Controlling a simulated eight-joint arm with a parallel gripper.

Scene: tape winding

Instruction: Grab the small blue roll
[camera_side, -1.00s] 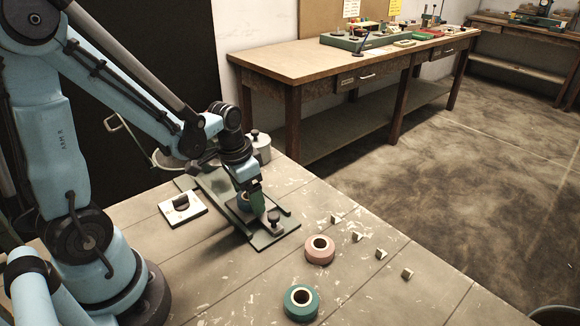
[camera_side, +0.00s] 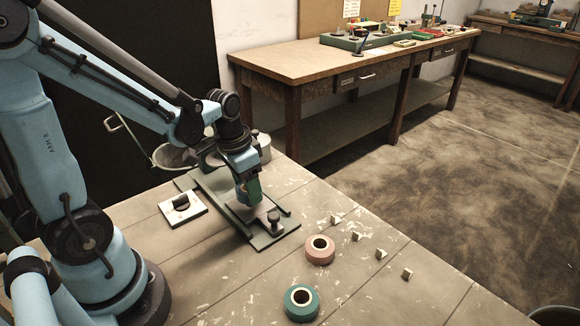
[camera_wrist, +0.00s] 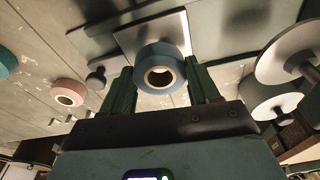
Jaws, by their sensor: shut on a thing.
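The small blue roll (camera_wrist: 160,56) is in the middle of the wrist view, with its pale-lined hole facing the camera. My gripper (camera_wrist: 158,72) is shut on it, a green finger on either side. In the side view my gripper (camera_side: 250,194) is over the green metal fixture (camera_side: 261,241) on the table, just above its plate. There the near finger hides much of the roll. A pink roll (camera_side: 320,250) and a larger teal roll (camera_side: 301,302) lie on the table to the right and in front.
A dark knob (camera_side: 274,221) stands on the fixture's near end, close to my gripper. A white plate with a black handle (camera_side: 182,208) lies to the left. Several small pale blocks (camera_side: 381,254) line the right side. The front table boards are mostly clear.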

